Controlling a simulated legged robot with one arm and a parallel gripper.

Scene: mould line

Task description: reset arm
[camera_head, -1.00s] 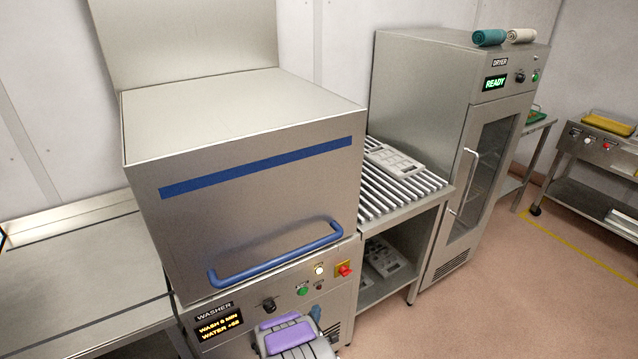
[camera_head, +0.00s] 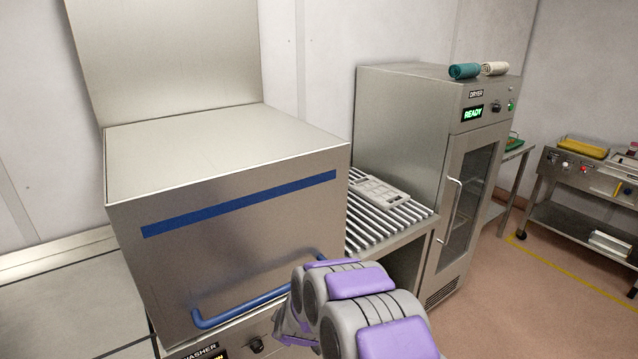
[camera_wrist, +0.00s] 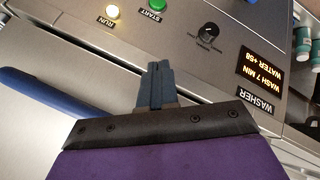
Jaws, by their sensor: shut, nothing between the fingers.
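My gripper (camera_wrist: 155,88) shows in the wrist view with its dark fingers together and nothing between them. It is close to the front control panel of the washer (camera_head: 225,210), near the start button (camera_wrist: 157,5), the lit run button (camera_wrist: 112,11) and the black knob (camera_wrist: 208,38). The washer display (camera_wrist: 258,71) reads WASH 7 MIN, WATER +58. The blue handle (camera_head: 250,302) runs along the bottom of the closed hood; it also lies at the left in the wrist view (camera_wrist: 35,92). In the head view my purple and grey arm covers part of the panel and hides the fingers.
A roller table (camera_head: 385,228) with a grey mould tray (camera_head: 381,187) stands right of the washer. The dryer (camera_head: 405,120) beyond it reads READY and carries two rolled cloths (camera_head: 465,71). A cart (camera_head: 580,187) stands far right. Open floor lies in front of the dryer.

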